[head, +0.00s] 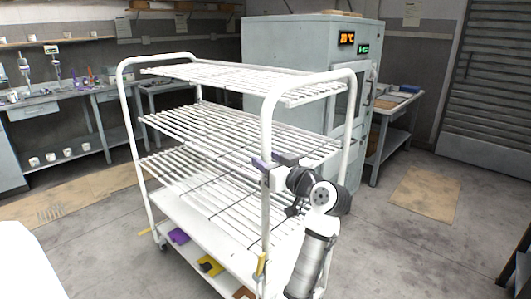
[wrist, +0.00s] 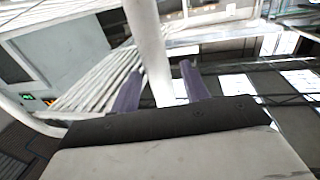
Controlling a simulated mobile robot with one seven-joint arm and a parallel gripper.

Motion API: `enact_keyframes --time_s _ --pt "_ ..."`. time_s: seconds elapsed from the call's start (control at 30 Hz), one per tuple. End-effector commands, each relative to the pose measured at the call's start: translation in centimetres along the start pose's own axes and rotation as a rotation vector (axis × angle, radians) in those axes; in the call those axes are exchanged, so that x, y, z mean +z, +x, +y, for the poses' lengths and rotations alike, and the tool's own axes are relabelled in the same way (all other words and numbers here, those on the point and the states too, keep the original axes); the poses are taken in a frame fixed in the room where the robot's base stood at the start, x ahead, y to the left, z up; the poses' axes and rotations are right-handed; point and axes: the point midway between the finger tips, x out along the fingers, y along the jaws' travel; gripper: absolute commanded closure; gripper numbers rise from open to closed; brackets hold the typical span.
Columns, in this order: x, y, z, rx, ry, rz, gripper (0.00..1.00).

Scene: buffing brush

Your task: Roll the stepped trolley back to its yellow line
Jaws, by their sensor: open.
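The stepped trolley (head: 178,212) is a white tube frame with several slatted shelves and a solid bottom shelf, in the middle of the head view. It stands upright on casters. My gripper (head: 272,161) is at its near right upright, about mid-height. In the wrist view, the open purple fingers of my gripper (wrist: 162,85) lie on either side of a white post (wrist: 148,40) of the trolley. I cannot tell whether they touch it. I cannot make out a yellow line on the floor; the trolley and my arm hide part of it.
A large grey cabinet (head: 300,52) with lit displays stands behind the trolley. A workbench (head: 60,102) runs along the left, and a side table (head: 392,108) stands at the right. Flat tan panels lie on the floor at the right (head: 425,195) and left (head: 72,196).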

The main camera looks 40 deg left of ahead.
Motion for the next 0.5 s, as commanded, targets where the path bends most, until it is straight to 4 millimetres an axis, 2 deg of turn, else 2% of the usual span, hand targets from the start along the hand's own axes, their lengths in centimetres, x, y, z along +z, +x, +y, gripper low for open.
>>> enact_keyframes --time_s 0.2,0.47,0.5 --pt "-0.1 1.6 0.0 0.0 0.0 0.0 0.54" --pt "0.0 1.7 0.0 0.001 0.0 0.0 0.54" --pt "0.0 1.7 0.0 0.001 0.0 0.0 0.57"
